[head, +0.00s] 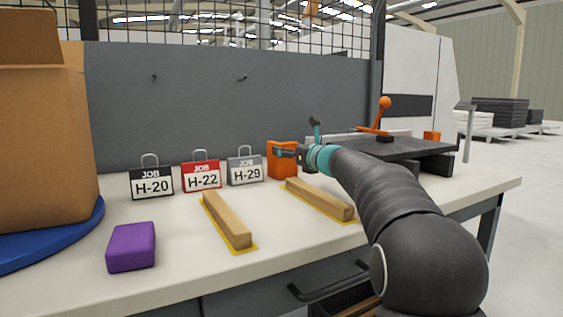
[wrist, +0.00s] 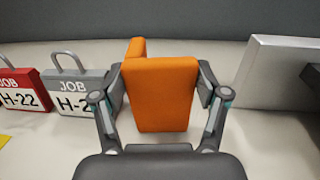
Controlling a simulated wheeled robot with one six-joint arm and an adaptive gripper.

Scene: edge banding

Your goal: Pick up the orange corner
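The orange corner (head: 283,160) is an upright, L-shaped block standing on the bench beside the H-29 sign. It also shows in the wrist view (wrist: 160,92), upright and centred between the fingers. My gripper (head: 288,153) reaches to it from the right in the head view. In the wrist view my gripper (wrist: 160,82) has one finger on each side of the orange corner, spread wide, with the pads close against its side faces. Whether the pads press on it cannot be told. The corner's lower part shows no clear lift from the bench.
Signs H-20 (head: 152,182), H-22 (head: 201,175) and H-29 (head: 245,170) stand left of it. Two wooden strips (head: 229,220) (head: 319,199) and a purple block (head: 131,246) lie in front. A dark-topped machine (head: 400,147) stands right; a cardboard box (head: 45,140) stands left.

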